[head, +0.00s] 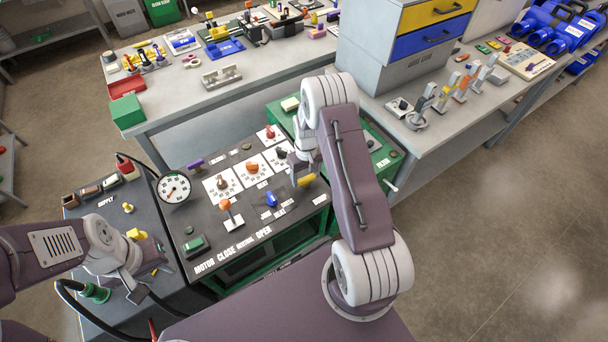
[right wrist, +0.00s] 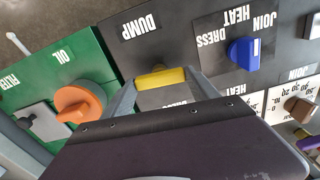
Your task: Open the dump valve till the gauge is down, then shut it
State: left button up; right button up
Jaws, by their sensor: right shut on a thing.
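The yellow dump valve handle (head: 306,180) is on the right side of the dark control panel, and it shows below the DUMP label in the right wrist view (right wrist: 160,77). My right gripper (right wrist: 158,88) is shut on this handle, with one finger on each side. The handle lies crosswise under the label in the right wrist view. The round white gauge (head: 174,188) stands at the panel's left edge; its needle is too small to read surely. My left gripper (head: 146,280) is over the supply side at the left, with its fingers apart and empty.
A blue knob (right wrist: 243,53) sits beside the dump handle, and an orange knob (right wrist: 80,103) is on the green oil unit on the other side. A green motor switch (head: 195,245) is at the panel's front left. A workbench (head: 250,75) with tools stands behind.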

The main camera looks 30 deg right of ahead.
jog(key=shift+w+r+n, duration=0.15)
jog(key=shift+w+n, duration=0.1)
jog(key=shift+n, duration=0.45)
jog(key=o, duration=1.4)
jog(key=shift+c, duration=0.2)
jog(key=shift+s, duration=0.1)
notch_tip(320, 180, up, 9)
jog(key=b, duration=0.1)
jog(key=shift+a, duration=0.15)
